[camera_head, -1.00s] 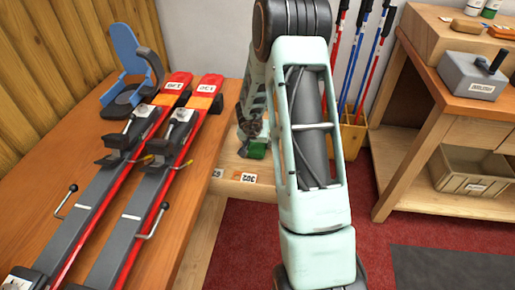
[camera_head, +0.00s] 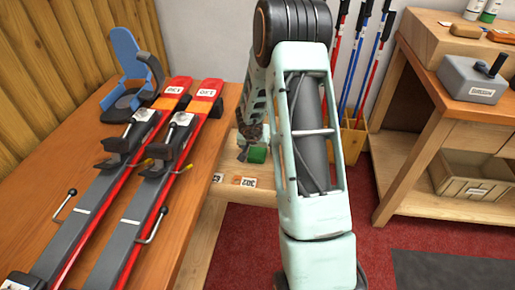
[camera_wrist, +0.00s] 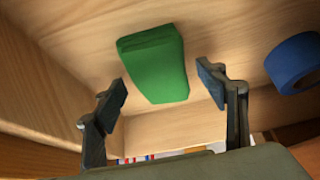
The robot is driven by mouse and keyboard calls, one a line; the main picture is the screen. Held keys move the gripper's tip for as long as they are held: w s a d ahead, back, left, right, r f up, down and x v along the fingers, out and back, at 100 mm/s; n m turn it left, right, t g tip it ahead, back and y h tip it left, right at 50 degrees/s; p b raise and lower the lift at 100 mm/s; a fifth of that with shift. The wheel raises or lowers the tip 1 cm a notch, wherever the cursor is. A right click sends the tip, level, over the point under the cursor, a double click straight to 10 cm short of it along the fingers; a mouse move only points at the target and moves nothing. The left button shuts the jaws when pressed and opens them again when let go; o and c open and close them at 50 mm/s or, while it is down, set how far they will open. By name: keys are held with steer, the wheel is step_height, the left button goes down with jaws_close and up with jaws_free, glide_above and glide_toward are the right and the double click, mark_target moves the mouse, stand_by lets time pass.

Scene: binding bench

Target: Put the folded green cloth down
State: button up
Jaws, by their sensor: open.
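The folded green cloth (camera_wrist: 155,62) lies on a light wooden surface in the wrist view. My gripper (camera_wrist: 163,88) is open, with one finger on each side of the cloth's near end and a visible gap to each finger. In the head view a small part of the green cloth (camera_head: 257,154) shows beside my arm, low over the wooden shelf. My gripper (camera_head: 248,138) is mostly hidden there behind my arm.
A blue roll (camera_wrist: 294,62) lies right of the cloth. Skis (camera_head: 140,185) with bindings and a blue boot-shaped piece (camera_head: 130,65) occupy the bench at left. Ski poles (camera_head: 362,70) stand behind my arm. A grey box (camera_head: 473,78) sits on the right-hand bench.

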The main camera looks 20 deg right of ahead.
steer(key=p+v, duration=0.5)
steer(key=v, duration=0.7)
steer(key=shift+p, duration=0.4)
